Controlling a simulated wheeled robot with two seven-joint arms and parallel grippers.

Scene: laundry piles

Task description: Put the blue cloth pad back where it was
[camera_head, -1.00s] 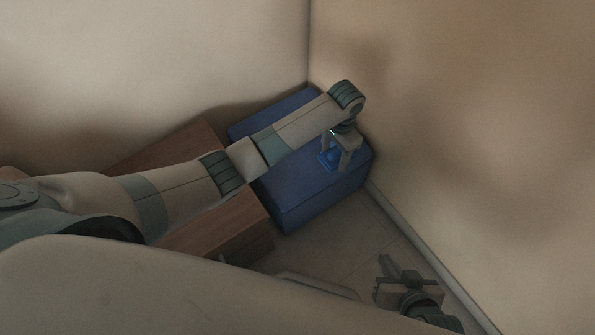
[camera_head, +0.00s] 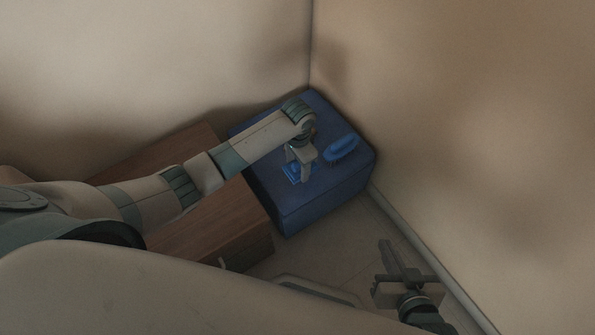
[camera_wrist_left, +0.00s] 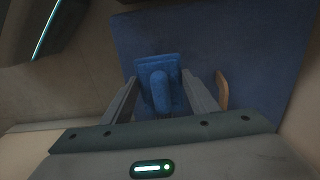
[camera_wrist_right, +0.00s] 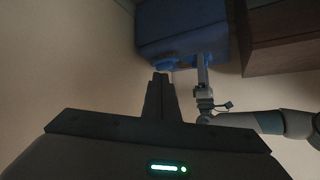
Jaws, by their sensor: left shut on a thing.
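The blue cloth pad (camera_head: 291,174) is a small flat square with a raised grip, seen low over the top of a blue box-like block (camera_head: 315,205). My left gripper (camera_head: 300,167) is shut on it. In the left wrist view the pad (camera_wrist_left: 149,64) sits between the two fingers (camera_wrist_left: 160,97), its grip towards me. I cannot tell whether the pad touches the block. My right gripper (camera_head: 391,258) is away to the lower right, over the floor; in the right wrist view its fingers (camera_wrist_right: 160,90) are together and hold nothing.
A blue brush (camera_head: 343,147) lies on the block, right of my left gripper. A wooden cabinet (camera_head: 220,225) stands against the block's left side. Walls meet behind the block, and one runs close along its right side. The floor in front is mostly clear.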

